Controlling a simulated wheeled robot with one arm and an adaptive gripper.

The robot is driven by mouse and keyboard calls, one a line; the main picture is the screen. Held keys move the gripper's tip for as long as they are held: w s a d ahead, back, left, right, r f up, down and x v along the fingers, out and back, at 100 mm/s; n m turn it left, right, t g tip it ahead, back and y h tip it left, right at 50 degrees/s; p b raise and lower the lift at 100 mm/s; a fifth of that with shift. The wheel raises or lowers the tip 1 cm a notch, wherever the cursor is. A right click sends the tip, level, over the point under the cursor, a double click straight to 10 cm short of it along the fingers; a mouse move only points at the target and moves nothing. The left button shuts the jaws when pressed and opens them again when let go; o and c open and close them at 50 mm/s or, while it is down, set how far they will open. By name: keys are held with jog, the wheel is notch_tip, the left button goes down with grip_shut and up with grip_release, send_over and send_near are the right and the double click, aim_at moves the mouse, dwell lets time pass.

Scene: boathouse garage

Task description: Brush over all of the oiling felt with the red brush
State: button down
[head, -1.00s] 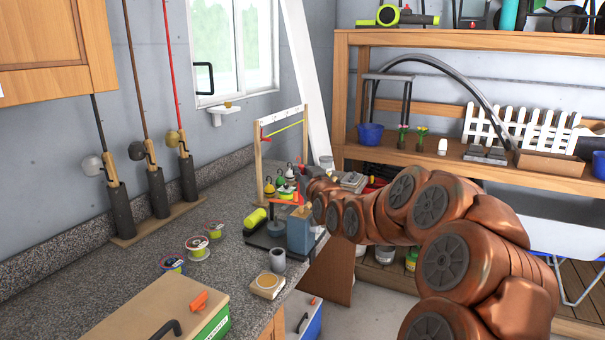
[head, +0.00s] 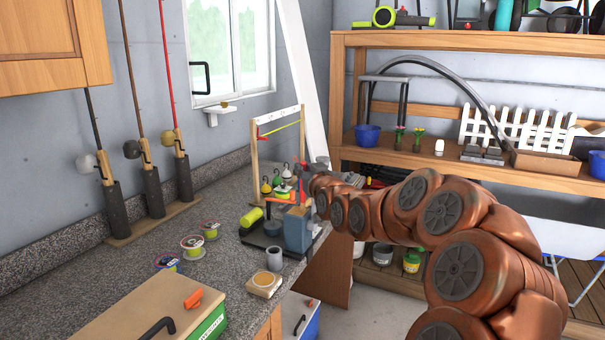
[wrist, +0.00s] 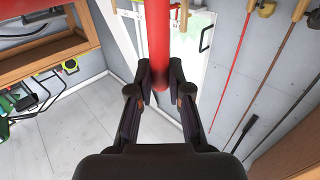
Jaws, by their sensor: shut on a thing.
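In the wrist view my gripper (wrist: 159,85) is shut on a red cylinder (wrist: 159,40), which looks like the handle of the red brush; its far end and bristles are out of view. In the head view my gripper (head: 308,182) is small and partly hidden by my arm, above the far right of the counter, with a red upright piece beside it. A square light block with a yellowish round pad (head: 264,283) lies near the counter's front edge, apart from my gripper. I cannot tell whether this is the oiling felt.
A grey cup (head: 275,258), line spools (head: 191,246) and a tackle box (head: 150,312) are on the counter. Shelves (head: 470,170) stand to the right.

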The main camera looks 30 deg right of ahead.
jog(key=shift+d+f, duration=0.1)
jog(key=shift+f, duration=0.05)
jog(key=shift+w+r+b, duration=0.25)
jog(key=shift+w+b, duration=0.1)
jog(key=shift+b, duration=0.25)
jog(key=shift+w+a+b, duration=0.3)
jog(key=shift+w+a, duration=0.05)
jog(key=shift+w, duration=0.25)
jog(key=shift+a+f, duration=0.1)
jog(key=shift+w+a+b, duration=0.25)
jog(key=shift+w+b, duration=0.05)
jog(key=shift+w, duration=0.1)
jog(key=shift+f, duration=0.1)
